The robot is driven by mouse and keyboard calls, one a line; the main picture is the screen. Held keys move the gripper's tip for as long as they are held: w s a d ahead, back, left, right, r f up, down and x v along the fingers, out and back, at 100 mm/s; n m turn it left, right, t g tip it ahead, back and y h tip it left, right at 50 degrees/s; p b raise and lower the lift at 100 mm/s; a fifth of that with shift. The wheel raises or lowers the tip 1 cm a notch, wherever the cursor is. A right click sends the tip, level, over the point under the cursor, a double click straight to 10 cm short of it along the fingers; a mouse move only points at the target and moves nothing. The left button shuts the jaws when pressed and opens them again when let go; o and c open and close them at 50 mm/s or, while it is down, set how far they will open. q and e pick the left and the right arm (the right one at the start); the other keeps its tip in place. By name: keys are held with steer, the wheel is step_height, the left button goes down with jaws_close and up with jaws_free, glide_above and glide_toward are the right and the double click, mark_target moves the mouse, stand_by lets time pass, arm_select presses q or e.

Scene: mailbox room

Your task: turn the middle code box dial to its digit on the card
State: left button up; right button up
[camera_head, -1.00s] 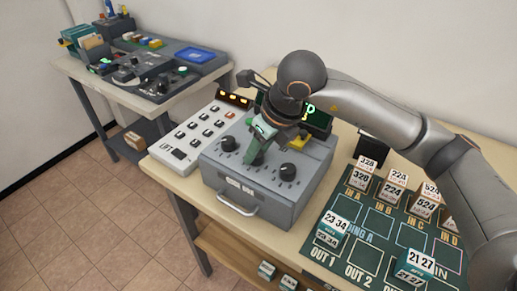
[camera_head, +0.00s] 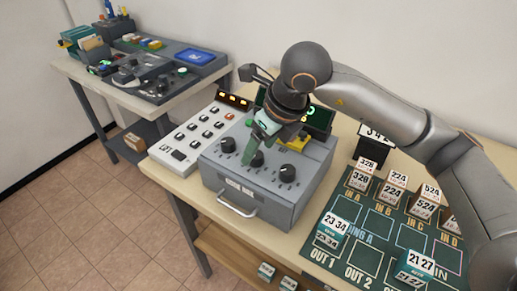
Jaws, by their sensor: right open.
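The grey code box (camera_head: 265,190) stands on the wooden table with a handle on its front. Its left dial (camera_head: 228,145) and right dial (camera_head: 288,173) are black knobs and show clearly. My right gripper (camera_head: 254,156) is open and points down over the middle dial. Its green fingers hide most of that dial, so I cannot read its setting or tell whether they touch it. My left gripper is not in view.
A white keypad panel (camera_head: 191,140) stands left of the box. A dark screen (camera_head: 319,120) with green marks is behind the box. A green mat (camera_head: 375,231) with several numbered blocks lies at right. A second table (camera_head: 130,85) holds other equipment.

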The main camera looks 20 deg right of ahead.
steer(key=v, duration=1)
steer(key=shift+s+r, duration=0.25)
steer(key=shift+r, duration=0.1)
steer(key=shift+d, duration=0.1)
steer(key=shift+s, duration=0.1)
